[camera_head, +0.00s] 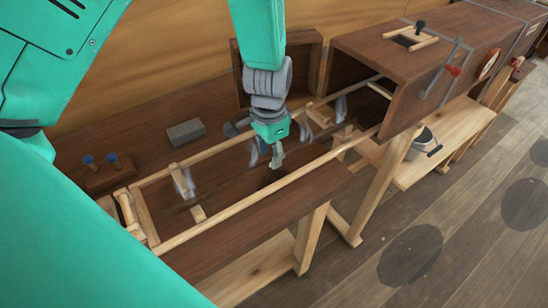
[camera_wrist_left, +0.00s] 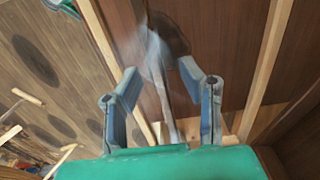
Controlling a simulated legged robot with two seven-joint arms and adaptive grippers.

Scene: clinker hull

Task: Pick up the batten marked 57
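I cannot read the number 57 anywhere, so I cannot tell which piece is that batten. Long pale wooden strips, the near one (camera_head: 262,194) and the far one (camera_head: 210,150), run along the dark bench. My left gripper (camera_head: 277,160) points down between the long strips. In the wrist view its two fingers (camera_wrist_left: 160,76) are spread apart. A dark narrow bar and a blurred whitish shape (camera_wrist_left: 152,48) show between and beyond them; contact cannot be told. My right gripper is not in view.
Several blurred grey shapes (camera_head: 184,183) stand along the strips. A grey block (camera_head: 186,131) and a holder with blue-topped pegs (camera_head: 112,173) are at the back left. A large brown box (camera_head: 400,62) stands at the right, with a metal pail (camera_head: 420,146) below it. The floor at right looks open.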

